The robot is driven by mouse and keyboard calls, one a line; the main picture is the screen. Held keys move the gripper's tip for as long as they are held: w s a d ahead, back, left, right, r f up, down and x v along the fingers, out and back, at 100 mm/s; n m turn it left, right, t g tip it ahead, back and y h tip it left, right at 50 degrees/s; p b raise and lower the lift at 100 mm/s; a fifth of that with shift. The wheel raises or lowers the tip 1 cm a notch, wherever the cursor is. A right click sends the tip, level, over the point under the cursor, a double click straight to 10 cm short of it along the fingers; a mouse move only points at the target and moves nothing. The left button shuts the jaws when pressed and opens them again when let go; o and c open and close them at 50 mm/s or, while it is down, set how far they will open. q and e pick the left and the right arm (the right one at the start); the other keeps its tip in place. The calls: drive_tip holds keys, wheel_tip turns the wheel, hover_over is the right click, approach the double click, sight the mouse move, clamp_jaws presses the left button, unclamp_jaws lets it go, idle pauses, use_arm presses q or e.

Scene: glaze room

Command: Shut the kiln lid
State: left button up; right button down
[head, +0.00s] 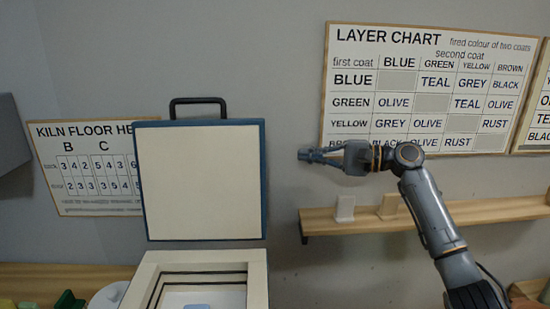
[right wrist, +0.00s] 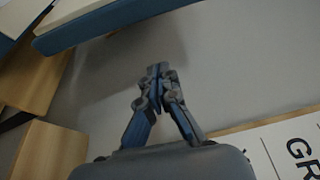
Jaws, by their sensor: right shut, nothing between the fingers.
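The kiln lid (head: 200,182) stands upright and open at the back of the kiln, its pale inner face toward me and its blue edge around it. A dark handle (head: 198,102) sticks up from its top edge. The kiln body (head: 258,279) is below it, open, with a light blue thing (head: 196,306) inside, cut off by the frame. My right gripper (head: 301,155) is shut and empty, to the right of the lid and apart from it, pointing left. In the right wrist view its fingertips (right wrist: 157,72) meet. My left gripper is not in view.
A wooden shelf (head: 460,214) with two small tiles (head: 345,208) runs along the wall below my right arm. A layer chart (head: 425,90) hangs behind the gripper. A counter (head: 40,275) with a white round thing (head: 108,296) lies left of the kiln.

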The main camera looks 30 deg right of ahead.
drive_tip(key=w+a+p, duration=0.2)
drive_tip(key=a+p, duration=0.4)
drive_tip(key=a, duration=0.2)
drive_tip(key=shift+w+a, duration=0.25)
drive_tip(key=shift+s, duration=0.1)
